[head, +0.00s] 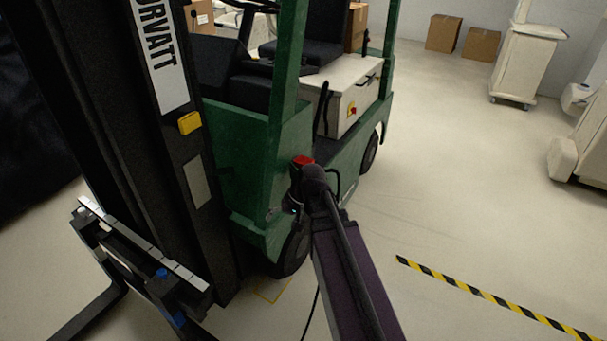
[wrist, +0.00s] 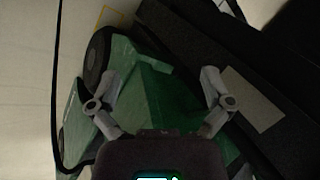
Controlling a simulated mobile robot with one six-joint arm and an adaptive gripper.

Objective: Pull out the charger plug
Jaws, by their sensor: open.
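The green forklift (head: 258,150) stands in the middle of the head view. My dark arm reaches toward its front side and hides part of it. In the wrist view my gripper (wrist: 161,73) is open, its two grey fingers spread, with nothing between them but the green body (wrist: 160,100) beyond. A small red part (head: 302,161) shows at the end of my arm; I cannot tell whether it is the charger plug. A black cable (wrist: 55,110) runs down the left of the wrist view and bends toward my gripper. No plug can be clearly made out there.
The black mast (head: 150,120) and forks (head: 90,310) stand at the left. A black and yellow floor stripe (head: 490,297) lies at the right.

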